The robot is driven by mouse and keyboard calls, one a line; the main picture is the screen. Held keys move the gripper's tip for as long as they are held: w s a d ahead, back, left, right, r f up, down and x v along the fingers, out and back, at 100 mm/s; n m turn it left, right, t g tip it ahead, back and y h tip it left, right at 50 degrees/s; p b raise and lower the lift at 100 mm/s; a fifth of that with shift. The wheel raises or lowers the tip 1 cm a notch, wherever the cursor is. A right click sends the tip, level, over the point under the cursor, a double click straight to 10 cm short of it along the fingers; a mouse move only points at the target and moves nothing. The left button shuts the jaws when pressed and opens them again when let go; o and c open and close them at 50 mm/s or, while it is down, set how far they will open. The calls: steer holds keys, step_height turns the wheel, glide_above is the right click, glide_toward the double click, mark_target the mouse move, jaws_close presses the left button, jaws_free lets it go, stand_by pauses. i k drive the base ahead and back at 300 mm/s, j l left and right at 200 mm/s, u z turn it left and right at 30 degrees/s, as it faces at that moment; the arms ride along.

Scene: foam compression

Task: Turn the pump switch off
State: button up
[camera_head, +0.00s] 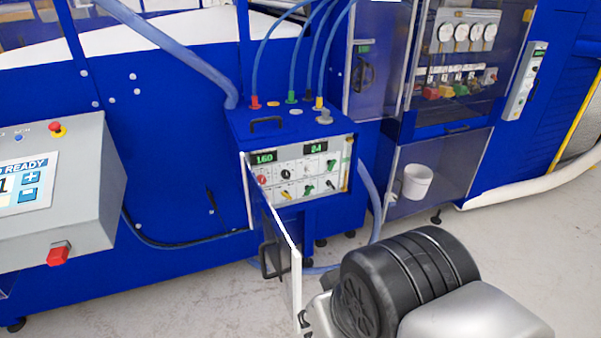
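The control panel (296,172) is on the front of a blue box in the middle of the view. A clear door (270,232) with a pale edge and dark handle stands open in front of the panel. My arm fills the lower right; my gripper's fingertips do not show.
Blue hoses (256,70) rise from the box top. A grey touchscreen console (60,190) with a red button stands at left. A clear-doored cabinet holding a white bucket (416,181) is at right. The open door edge is close to my arm. Grey floor is free below.

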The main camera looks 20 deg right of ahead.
mark_target(332, 163)
steer(key=i+j+z, duration=0.15)
steer(key=z, duration=0.2)
steer(key=i+j+z, duration=0.25)
steer(key=i+z, duration=0.15)
steer(key=i+j+z, duration=0.2)
steer(key=z, duration=0.15)
steer(key=j, duration=0.1)
